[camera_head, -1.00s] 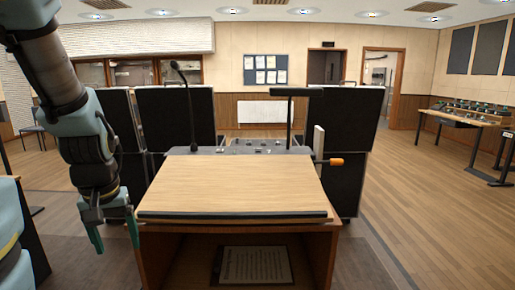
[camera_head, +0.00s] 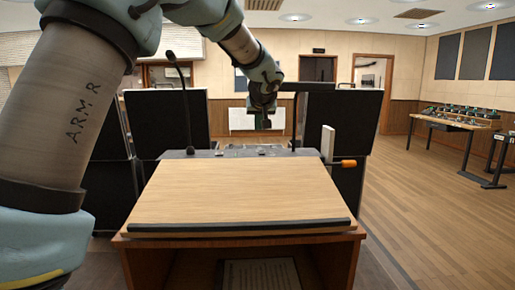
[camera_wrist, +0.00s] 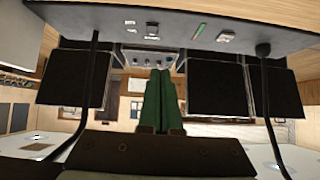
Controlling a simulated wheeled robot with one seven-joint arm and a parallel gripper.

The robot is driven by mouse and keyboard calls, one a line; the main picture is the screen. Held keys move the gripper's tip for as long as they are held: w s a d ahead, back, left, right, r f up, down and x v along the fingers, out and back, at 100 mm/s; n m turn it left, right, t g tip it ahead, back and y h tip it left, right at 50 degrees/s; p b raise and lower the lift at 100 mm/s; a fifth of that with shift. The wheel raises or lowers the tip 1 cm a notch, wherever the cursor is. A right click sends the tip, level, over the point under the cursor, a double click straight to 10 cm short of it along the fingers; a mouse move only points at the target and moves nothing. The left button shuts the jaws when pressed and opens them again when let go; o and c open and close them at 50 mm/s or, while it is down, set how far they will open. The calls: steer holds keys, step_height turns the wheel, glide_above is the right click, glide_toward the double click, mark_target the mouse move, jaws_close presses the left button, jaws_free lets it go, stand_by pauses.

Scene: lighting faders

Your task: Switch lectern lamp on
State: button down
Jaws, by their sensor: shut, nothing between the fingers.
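The lectern (camera_head: 240,195) has a slanted wooden top with a dark control strip (camera_head: 180,154) along its far edge. A dark lectern lamp (camera_head: 307,87) with a flat head on a thin post stands at the strip's right end; I see no clear glow from it. My gripper (camera_head: 263,124) is above the strip, left of the lamp post, fingers down, shut and empty. In the wrist view its green fingers (camera_wrist: 160,74) are together, apart from the strip. That inverted view shows small controls on the strip, including a white-topped one (camera_wrist: 152,30) and a green one (camera_wrist: 198,31). Their labels are unreadable.
A gooseneck microphone (camera_head: 184,95) rises at the strip's left. A pale upright plate (camera_head: 327,143) and an orange handle (camera_head: 348,163) stick out at the right. Black panels (camera_head: 350,115) stand behind. The wooden top is bare; open floor lies right.

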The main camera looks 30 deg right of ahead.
steer(key=shift+s+d+r, duration=0.1)
steer(key=shift+d+r, duration=0.1)
steer(key=shift+d, duration=0.25)
steer(key=shift+d+r, duration=0.2)
steer(key=shift+d, duration=0.25)
steer(key=p, duration=0.5)
glide_above(261, 153)
steer(key=f, duration=0.5)
steer(key=shift+s+f, duration=0.2)
steer(key=shift+f, duration=0.15)
steer(key=f, duration=0.3)
steer(key=shift+w+d+f+p, duration=0.15)
steer(key=shift+w+f+p, duration=0.1)
steer(key=shift+p, duration=0.15)
steer(key=shift+f, duration=0.5)
steer(key=shift+f, duration=0.1)
